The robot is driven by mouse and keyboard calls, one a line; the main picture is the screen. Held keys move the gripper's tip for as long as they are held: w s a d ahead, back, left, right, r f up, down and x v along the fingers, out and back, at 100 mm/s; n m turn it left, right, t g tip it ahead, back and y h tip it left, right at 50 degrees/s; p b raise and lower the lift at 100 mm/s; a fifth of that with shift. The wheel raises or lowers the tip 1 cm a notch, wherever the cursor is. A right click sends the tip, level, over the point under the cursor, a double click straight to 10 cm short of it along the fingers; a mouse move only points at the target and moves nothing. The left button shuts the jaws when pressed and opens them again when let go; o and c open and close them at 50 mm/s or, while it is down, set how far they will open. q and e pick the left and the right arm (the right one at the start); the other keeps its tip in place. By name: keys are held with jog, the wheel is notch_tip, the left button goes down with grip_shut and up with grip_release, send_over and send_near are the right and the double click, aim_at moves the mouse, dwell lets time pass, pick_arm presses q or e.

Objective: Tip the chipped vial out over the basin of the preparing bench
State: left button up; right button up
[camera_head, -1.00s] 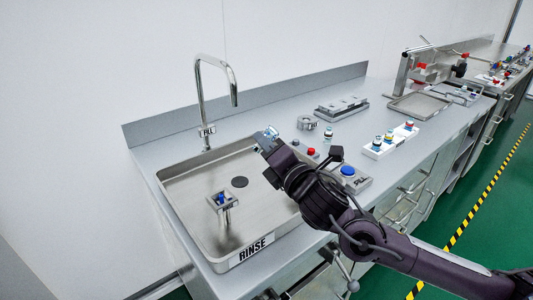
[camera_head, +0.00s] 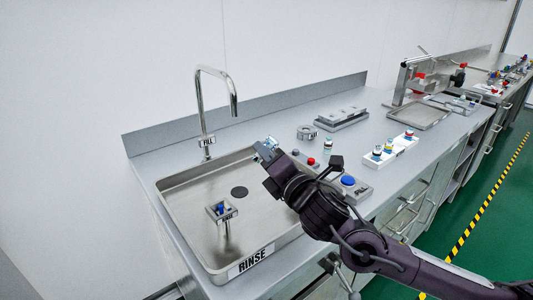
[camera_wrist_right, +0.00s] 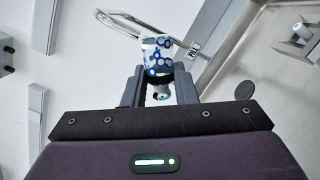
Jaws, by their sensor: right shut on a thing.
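My right gripper (camera_head: 266,150) is over the right part of a steel basin (camera_head: 175,212) labelled RINSE. It is shut on a small vial (camera_wrist_right: 157,52), white with blue hexagon marks in the right wrist view. The vial sits between the fingertips, and a clear part of it shows lower between the fingers. In the head view only a small light-blue bit of it shows at the fingertips. I cannot make out a chip, its contents or how far it is tilted. My left gripper is not in view.
A tall curved tap (camera_head: 233,100) stands behind the basin. To the right are red (camera_head: 311,161) and blue (camera_head: 348,181) buttons, a lone vial (camera_head: 328,144) and a white rack (camera_head: 403,148) with several vials.

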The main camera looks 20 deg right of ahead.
notch_tip(320, 180, up, 3)
jog(key=m+g+p, duration=0.1)
jog(key=m+p, duration=0.6)
jog(key=p, duration=0.2)
jog(key=m+g+y+p, duration=0.1)
jog(key=m+p, duration=0.7)
jog(key=p, duration=0.1)
jog(key=m+g+p, duration=0.1)
jog(key=m+p, duration=0.6)
jog(key=p, duration=0.2)
jog(key=shift+m, duration=0.4)
jog(key=shift+m+h, duration=0.6)
jog(key=shift+m, duration=0.1)
jog(key=s+b, duration=0.1)
jog(key=s+f+b, duration=0.1)
jog(key=b, duration=0.1)
jog(key=s+f+b, duration=0.1)
jog(key=s+b, duration=0.1)
jog(key=shift+a, duration=0.25)
jog(key=m+h+b, duration=0.3)
jog(key=h+b, duration=0.1)
jog(key=b, duration=0.2)
send_near(257, 154)
jog(key=shift+t, duration=0.4)
jog(key=shift+s+d+f, duration=0.4)
jog(key=shift+s+d, duration=0.35)
jog(key=shift+d, duration=0.15)
jog(key=shift+s+d+f, duration=0.35)
jog(key=shift+s+d, duration=0.45)
jog(key=shift+d, duration=0.05)
